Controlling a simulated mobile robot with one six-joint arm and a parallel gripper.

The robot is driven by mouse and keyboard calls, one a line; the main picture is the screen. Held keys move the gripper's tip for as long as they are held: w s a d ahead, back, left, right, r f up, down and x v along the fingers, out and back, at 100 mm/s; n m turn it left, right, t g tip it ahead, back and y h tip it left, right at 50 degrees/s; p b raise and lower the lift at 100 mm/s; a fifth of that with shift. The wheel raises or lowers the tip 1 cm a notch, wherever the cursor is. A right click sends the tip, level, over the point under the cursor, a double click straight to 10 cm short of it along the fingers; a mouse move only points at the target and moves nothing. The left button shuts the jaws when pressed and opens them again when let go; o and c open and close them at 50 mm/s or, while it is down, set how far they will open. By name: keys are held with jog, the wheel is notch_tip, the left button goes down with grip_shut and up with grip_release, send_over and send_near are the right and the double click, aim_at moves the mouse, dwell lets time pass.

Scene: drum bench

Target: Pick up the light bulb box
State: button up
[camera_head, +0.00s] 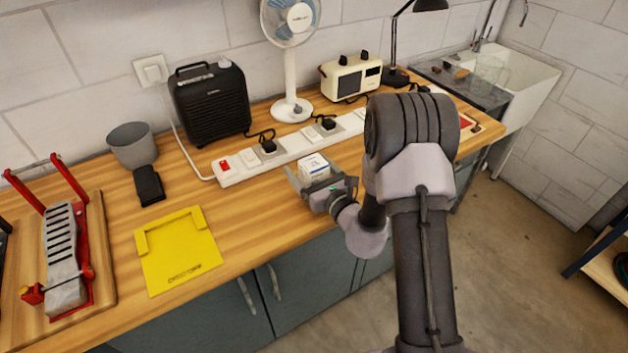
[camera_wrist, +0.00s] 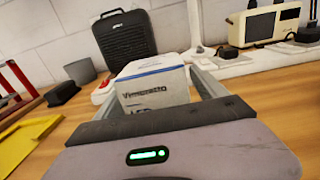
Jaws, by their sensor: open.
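The light bulb box (camera_head: 314,167) is a small white carton with a blue edge. It stands on the wooden bench in front of the white power strip. In the wrist view the box (camera_wrist: 153,91) shows dark lettering on its near face, and its lower part is hidden by my gripper's body. My gripper (camera_head: 312,177) is open and low over the bench, with its fingers on either side of the box. In the wrist view a finger (camera_wrist: 207,84) shows at the box's right side. I cannot tell whether either finger touches it.
The power strip (camera_head: 228,171) with black plugs runs behind the box. A black heater (camera_head: 212,105), a white fan (camera_head: 290,80) and a cream radio (camera_head: 350,77) stand further back. A yellow tray (camera_head: 180,250) lies left, with bare bench between.

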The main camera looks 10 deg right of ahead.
jog(key=c, duration=1.6)
jog(key=shift+r, duration=0.1)
